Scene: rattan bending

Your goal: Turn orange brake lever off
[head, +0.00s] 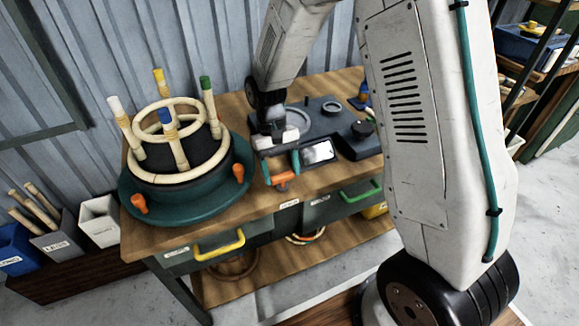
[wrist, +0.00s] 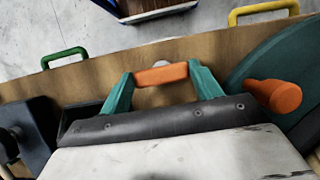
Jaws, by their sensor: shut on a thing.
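My gripper (head: 281,170) points down over the front part of the wooden bench, to the right of the round dark-green turntable base (head: 190,212). Its two teal fingers are shut on an orange lever (head: 282,183). In the wrist view, the orange lever (wrist: 162,75) lies crosswise between the fingertips (wrist: 160,73), with a finger at each end. How the lever is mounted is hidden. Two other orange knobs stand on the turntable's rim, at its front left (head: 139,203) and right (head: 238,173). The right one also shows beside my gripper in the wrist view (wrist: 274,95).
Rattan rings and upright pegs (head: 207,100) stand on the turntable, left of my gripper. A dark device (head: 320,112) and a framed panel (head: 318,152) sit close on the right. Yellow (head: 219,245) and green (head: 361,191) drawer handles stick out in front.

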